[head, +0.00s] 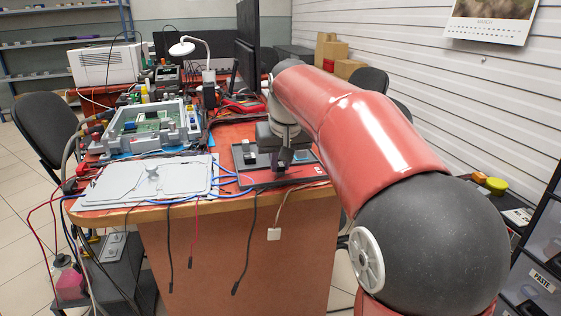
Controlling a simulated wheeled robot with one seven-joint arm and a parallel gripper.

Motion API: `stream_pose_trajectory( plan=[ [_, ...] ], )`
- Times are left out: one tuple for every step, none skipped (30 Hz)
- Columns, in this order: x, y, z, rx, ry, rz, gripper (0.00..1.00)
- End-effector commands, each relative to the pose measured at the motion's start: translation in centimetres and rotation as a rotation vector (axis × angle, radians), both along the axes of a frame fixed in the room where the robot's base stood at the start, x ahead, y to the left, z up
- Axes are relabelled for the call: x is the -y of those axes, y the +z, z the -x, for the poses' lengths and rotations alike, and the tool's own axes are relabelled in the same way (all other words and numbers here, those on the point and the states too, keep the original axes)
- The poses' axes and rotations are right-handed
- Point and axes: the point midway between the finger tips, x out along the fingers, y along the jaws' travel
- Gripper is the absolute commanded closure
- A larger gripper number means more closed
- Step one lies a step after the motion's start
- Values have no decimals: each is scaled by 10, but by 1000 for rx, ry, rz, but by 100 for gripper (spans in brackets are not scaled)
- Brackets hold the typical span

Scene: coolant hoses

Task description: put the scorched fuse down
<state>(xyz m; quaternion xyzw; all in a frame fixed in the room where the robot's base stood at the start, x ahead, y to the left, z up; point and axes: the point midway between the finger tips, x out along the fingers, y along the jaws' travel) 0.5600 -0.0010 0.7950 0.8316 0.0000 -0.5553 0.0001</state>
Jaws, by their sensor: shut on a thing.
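A small grey block (247,150) stands on the board just left of the gripper.
A grey metal plate (130,180) with loose blue, red and black leads lies left of the board. Behind it is an open housing with a green circuit board (150,122). A lamp (190,46) and monitor (248,50) stand farther back. Cables hang over the front edge.

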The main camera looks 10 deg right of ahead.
Motion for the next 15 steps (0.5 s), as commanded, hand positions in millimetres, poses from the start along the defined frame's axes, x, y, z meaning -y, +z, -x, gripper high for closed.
stream_pose_trajectory(
  plan=[
    [0,-3,0,-1,0,0,100],
    [0,-4,0,-1,0,0,100],
    [0,-2,0,0,0,0,80],
    [0,-2,0,0,0,0,76],
    [0,-2,0,0,0,0,72],
    [0,-2,0,0,0,0,67],
    [0,-2,0,0,0,0,63],
    [0,-2,0,0,0,0,63],
    [0,-2,0,0,0,0,63],
    [0,-2,0,0,0,0,63],
    [0,-2,0,0,0,0,63],
    [0,-2,0,0,0,0,63],
    [0,-2,0,0,0,0,63],
    [0,-2,0,0,0,0,63],
    [0,-1,0,0,0,0,63]
  ],
)
